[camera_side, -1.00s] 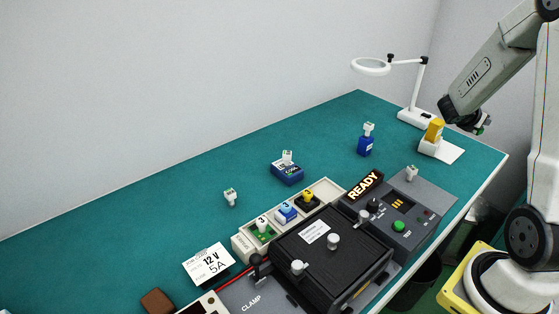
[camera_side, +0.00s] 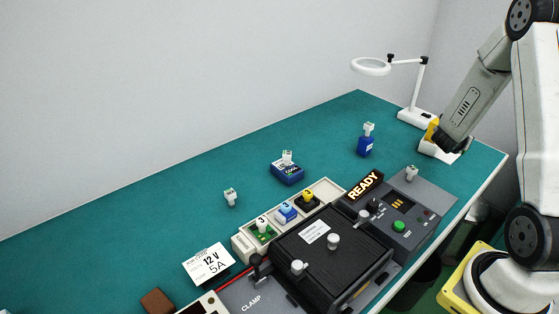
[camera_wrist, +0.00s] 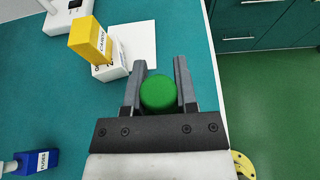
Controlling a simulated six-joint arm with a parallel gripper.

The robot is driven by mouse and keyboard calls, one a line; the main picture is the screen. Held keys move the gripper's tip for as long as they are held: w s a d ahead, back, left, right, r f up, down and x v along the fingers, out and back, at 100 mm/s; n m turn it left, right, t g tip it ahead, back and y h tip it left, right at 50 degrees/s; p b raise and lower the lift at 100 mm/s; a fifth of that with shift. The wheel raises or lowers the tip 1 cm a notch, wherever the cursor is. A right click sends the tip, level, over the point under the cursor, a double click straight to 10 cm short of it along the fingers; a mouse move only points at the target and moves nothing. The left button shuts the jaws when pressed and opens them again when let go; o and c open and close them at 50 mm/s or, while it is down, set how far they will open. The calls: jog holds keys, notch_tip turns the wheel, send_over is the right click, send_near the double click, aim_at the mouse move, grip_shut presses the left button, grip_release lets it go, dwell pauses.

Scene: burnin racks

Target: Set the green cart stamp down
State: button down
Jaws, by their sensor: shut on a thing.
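The green cart stamp (camera_wrist: 158,93) shows in the wrist view as a round green top between my fingers. My gripper (camera_wrist: 160,68) is shut on it. Its underside is hidden, so I cannot tell whether it touches anything. In the side view the dark end of my arm is low at the far right of the table, beside the yellow block, and the stamp is hidden there. A white sheet (camera_wrist: 137,43) lies on the table just beyond my fingers in the wrist view.
A yellow block (camera_wrist: 86,40) sits in a white holder (camera_wrist: 108,70) left of my fingers. A white ring lamp (camera_side: 371,66) stands behind. A blue block (camera_side: 365,147) stands to the left. The table's edge is close, with green floor (camera_wrist: 270,90) beyond.

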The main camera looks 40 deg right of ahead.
jog(key=shift+f, duration=1.9)
send_over(446, 179)
jog(key=shift+f, duration=2.25)
jog(key=shift+a, duration=0.1)
jog(key=shift+f, duration=1.75)
jog(key=shift+f, duration=0.1)
jog(key=shift+c, duration=1.9)
grip_release()
